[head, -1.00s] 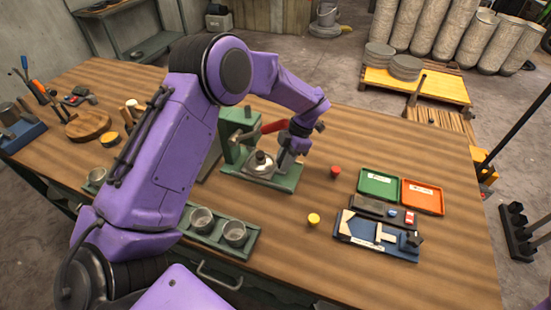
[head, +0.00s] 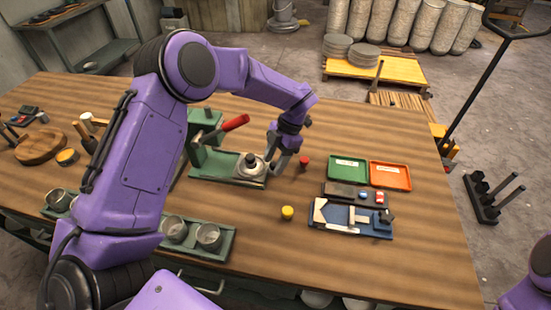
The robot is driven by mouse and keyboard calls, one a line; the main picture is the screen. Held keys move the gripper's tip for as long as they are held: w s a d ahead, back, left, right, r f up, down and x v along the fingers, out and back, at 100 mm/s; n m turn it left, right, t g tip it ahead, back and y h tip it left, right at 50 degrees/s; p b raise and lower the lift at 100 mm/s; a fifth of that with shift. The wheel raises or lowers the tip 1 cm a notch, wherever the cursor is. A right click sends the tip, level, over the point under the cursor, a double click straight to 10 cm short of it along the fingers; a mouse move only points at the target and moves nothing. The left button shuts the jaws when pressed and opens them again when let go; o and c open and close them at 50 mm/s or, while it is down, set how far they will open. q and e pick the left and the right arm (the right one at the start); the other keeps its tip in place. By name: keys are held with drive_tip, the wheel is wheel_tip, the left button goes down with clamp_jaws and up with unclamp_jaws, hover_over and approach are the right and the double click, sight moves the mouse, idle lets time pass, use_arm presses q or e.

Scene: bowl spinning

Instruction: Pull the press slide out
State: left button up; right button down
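The green press (head: 203,135) with its red lever handle (head: 234,123) stands on the wooden bench. Its slide carries a round metal piece with a dark knob (head: 251,163), at the right end of the green base and clear of the press column. My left gripper (head: 280,166) points down at the slide's outer right end and appears shut on it; the fingertips and the grip point are small and partly hidden. My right gripper is out of view; only a purple part of my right arm shows at the lower right.
A red piece (head: 304,162) and a yellow piece (head: 287,212) stand right of the press. Green (head: 347,171) and orange (head: 390,175) trays and a blue fixture (head: 350,220) lie farther right. Metal cups in a green rack (head: 190,238) line the front edge.

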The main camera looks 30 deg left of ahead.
use_arm(q)
drive_tip(key=b+v, duration=0.2)
drive_tip(key=v, duration=0.8)
drive_tip(key=shift+r, duration=0.25)
drive_tip(key=shift+w, duration=0.1)
